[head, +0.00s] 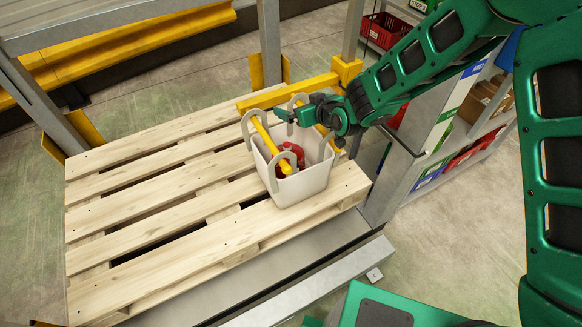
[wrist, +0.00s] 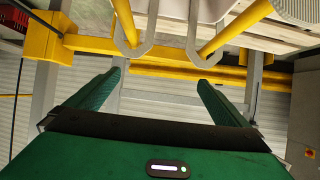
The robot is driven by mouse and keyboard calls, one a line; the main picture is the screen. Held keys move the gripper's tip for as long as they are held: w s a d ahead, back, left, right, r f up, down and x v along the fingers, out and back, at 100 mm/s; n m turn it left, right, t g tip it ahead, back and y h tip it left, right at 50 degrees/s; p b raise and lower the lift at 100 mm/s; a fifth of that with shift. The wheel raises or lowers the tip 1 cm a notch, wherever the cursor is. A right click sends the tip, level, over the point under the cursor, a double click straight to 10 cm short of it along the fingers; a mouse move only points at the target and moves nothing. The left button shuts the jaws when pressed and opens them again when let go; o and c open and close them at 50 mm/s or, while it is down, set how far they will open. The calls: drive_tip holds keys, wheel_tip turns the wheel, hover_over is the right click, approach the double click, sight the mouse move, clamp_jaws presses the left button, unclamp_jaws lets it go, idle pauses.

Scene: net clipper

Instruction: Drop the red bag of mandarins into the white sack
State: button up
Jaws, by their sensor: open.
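The white sack (head: 307,188) stands open at the right end of the wooden pallet in the head view, its handle loops around yellow bars. The red bag of mandarins (head: 299,152) shows inside the sack's mouth, partly hidden by a yellow bar and a handle. My gripper (head: 283,114) is above the sack's back rim, apart from the red bag. In the wrist view my gripper (wrist: 163,76) has its two fingers spread with nothing between them. Two pale handle loops (wrist: 133,35) hang around yellow bars just beyond the fingers. The red bag does not show there.
The pallet (head: 150,215) is otherwise bare. A yellow rail (head: 275,98) and metal posts (head: 269,45) stand close behind the sack. Shelves with boxes (head: 487,100) are at the right, and a red crate (head: 385,29) is at the back.

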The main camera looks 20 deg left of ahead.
drive_tip(key=v, duration=1)
drive_tip(key=shift+d, duration=0.3)
drive_tip(key=shift+s+r, duration=0.1)
drive_tip(key=shift+s, duration=0.05)
